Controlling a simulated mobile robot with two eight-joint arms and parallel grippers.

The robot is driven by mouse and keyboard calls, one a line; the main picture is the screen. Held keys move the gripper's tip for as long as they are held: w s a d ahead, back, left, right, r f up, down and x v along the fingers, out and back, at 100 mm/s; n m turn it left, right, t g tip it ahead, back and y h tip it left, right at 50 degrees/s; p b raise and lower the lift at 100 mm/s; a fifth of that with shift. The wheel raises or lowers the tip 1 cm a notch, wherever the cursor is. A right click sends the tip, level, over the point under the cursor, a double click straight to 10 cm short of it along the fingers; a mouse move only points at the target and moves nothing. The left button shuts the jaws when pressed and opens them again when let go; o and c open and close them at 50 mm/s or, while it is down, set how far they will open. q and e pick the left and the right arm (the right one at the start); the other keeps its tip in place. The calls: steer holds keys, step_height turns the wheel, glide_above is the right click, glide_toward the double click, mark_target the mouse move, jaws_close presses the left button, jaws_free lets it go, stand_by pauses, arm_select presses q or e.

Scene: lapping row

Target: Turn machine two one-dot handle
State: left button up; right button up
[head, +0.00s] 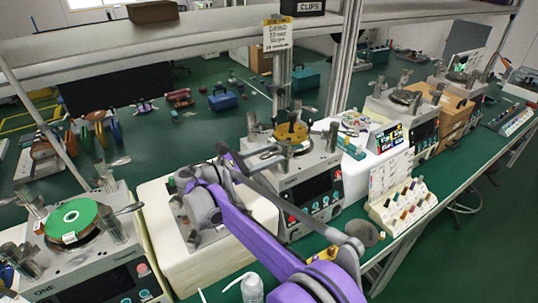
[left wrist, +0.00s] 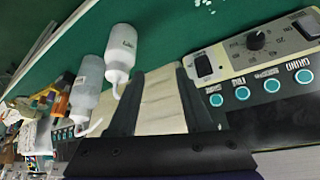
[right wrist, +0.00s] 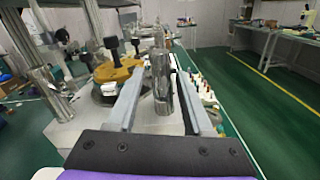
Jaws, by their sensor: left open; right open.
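Machine two (head: 312,170) stands mid-bench in the head view, with a yellow-brown disc (head: 291,132) on top and steel posts and levers around it. My right gripper (head: 275,153) reaches in from the left side of this machine. In the right wrist view my right gripper (right wrist: 165,95) is open, with a shiny steel post (right wrist: 161,80) showing between its fingers; contact cannot be told. The yellow disc (right wrist: 118,70) lies just left of them. No dot marking on a handle is readable. My left gripper (left wrist: 155,95) is open and empty, seen only in the left wrist view.
Machine one, with a green disc (head: 71,220), stands at left. A white block (head: 165,215) lies between the machines. A rack of small coloured pieces (head: 405,205) stands right of machine two. White bottles (left wrist: 119,55) and a button panel (left wrist: 260,75) are near my left gripper.

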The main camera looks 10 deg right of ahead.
mark_target(270, 152)
step_height(270, 152, up, 10)
steer(key=shift+r, duration=0.1)
stand_by(0.4)
steer(key=shift+d, duration=0.1)
